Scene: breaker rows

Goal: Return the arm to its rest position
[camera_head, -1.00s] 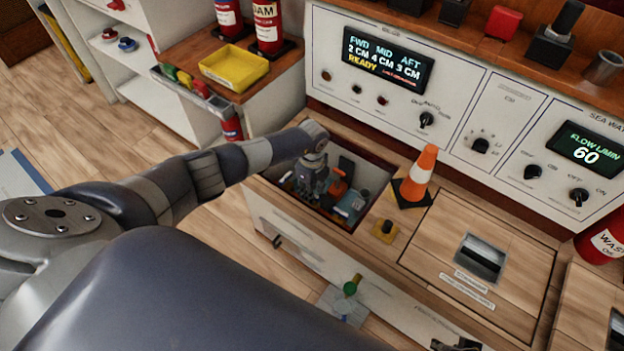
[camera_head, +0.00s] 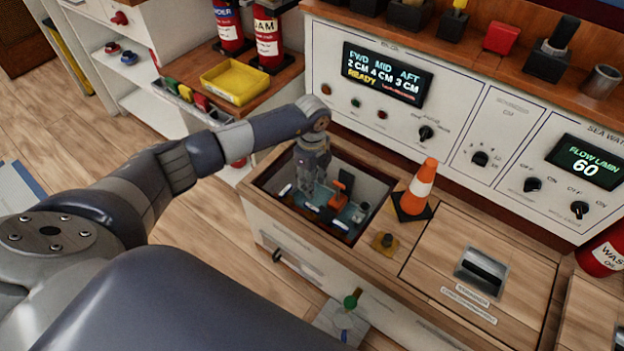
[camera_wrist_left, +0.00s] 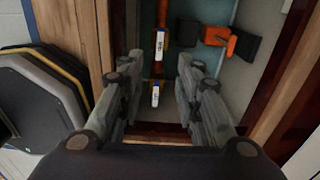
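My left arm reaches in from the left, and its gripper (camera_head: 308,182) points down into the open compartment (camera_head: 262,180) of the wooden-topped bench. In the left wrist view the fingers of the left gripper (camera_wrist_left: 160,62) are apart with nothing held between them. Below them are small labelled blocks (camera_wrist_left: 159,42) and an orange-handled item (camera_wrist_left: 244,43). The orange item (camera_head: 343,184) also shows in the head view, right of the gripper. My right gripper is not in view.
An orange-and-white cone (camera_head: 421,184) stands on the bench right of the opening. A control panel (camera_head: 465,125) rises behind. A yellow tray (camera_head: 234,80) and red cylinders (camera_head: 268,36) stand at the back left. Open floor (camera_head: 180,240) lies left of the bench.

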